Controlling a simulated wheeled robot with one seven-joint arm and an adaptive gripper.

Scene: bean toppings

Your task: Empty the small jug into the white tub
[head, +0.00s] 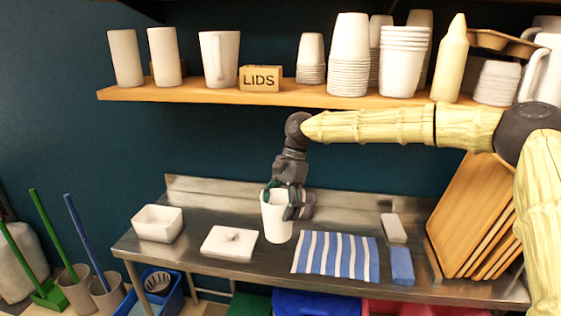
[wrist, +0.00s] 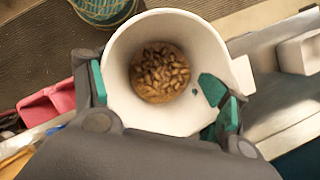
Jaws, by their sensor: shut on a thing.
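The small jug (head: 277,222) is white and stands upright on or just above the steel counter, in the middle of the head view. In the wrist view I look into the jug (wrist: 122,103), and brown beans (wrist: 160,72) lie at its bottom. My gripper (head: 287,203) is shut on the jug, with green-padded fingers on both sides of it in the wrist view (wrist: 155,98). The white tub (head: 158,224) stands at the left end of the counter, left of the jug. Its inside looks empty in the head view.
A white lid-like slab (head: 229,243) lies between the tub and the jug. A striped cloth (head: 335,255), a blue block (head: 402,266) and a pale block (head: 393,228) lie to the right. Wooden trays (head: 470,225) lean at the right end. A shelf (head: 290,96) with cups hangs above.

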